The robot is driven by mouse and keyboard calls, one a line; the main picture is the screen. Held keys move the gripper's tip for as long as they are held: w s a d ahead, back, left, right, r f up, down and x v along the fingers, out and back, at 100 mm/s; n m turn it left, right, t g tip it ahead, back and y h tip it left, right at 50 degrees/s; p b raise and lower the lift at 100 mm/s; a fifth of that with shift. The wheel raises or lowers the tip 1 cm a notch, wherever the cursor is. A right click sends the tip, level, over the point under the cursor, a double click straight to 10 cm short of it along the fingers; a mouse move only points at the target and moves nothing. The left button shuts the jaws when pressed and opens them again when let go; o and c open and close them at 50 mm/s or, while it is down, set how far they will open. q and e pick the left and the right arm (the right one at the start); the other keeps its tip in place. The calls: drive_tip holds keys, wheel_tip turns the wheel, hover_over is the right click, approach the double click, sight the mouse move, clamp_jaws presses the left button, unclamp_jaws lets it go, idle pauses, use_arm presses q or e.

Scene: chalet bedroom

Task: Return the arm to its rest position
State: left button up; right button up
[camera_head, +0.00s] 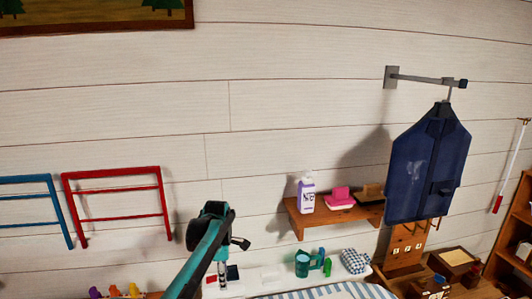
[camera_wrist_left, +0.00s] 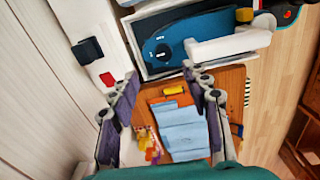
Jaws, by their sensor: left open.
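My left arm (camera_head: 203,252), teal with a black joint at its top, rises from the bottom edge of the head view; its fingertips are not clear there. In the left wrist view my left gripper (camera_wrist_left: 156,88) is open, its two purple-grey fingers wide apart with nothing between them. Below it is a wooden surface (camera_wrist_left: 232,84) with folded light-blue cloth (camera_wrist_left: 184,132) and a small yellow object (camera_wrist_left: 174,91). Touch between fingers and these things does not show. My right gripper is in neither view.
A wooden wall shelf (camera_head: 300,218) carries a purple-white bottle (camera_head: 306,194) and a pink object (camera_head: 340,196). A navy garment (camera_head: 428,165) hangs from a wall rail (camera_head: 425,79). Red (camera_head: 115,170) and blue (camera_head: 60,212) racks are on the left wall. The upper middle wall is bare.

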use_arm(q)
drive_tip(key=s+a+r+m+t+b, duration=0.1)
drive_tip(key=s+r+m+t+b, duration=0.1)
drive_tip(key=s+m, duration=0.45)
drive_tip(key=s+a+r+m+t+b, duration=0.2)
drive_tip(key=s+m, duration=0.1)
drive_tip(key=s, duration=0.7)
drive_tip(key=s+f+m+t+b, duration=0.1)
drive_tip(key=s+f+m, duration=0.3)
drive_tip(key=s, duration=0.3)
drive_tip(key=s+f+m+t+b, duration=0.2)
drive_tip(key=s+f+m, duration=0.2)
drive_tip(key=s+m, duration=0.2)
drive_tip(key=shift+s+a+f, duration=0.4)
drive_tip(key=shift+s+a, duration=0.05)
drive_tip(key=shift+s, duration=0.3)
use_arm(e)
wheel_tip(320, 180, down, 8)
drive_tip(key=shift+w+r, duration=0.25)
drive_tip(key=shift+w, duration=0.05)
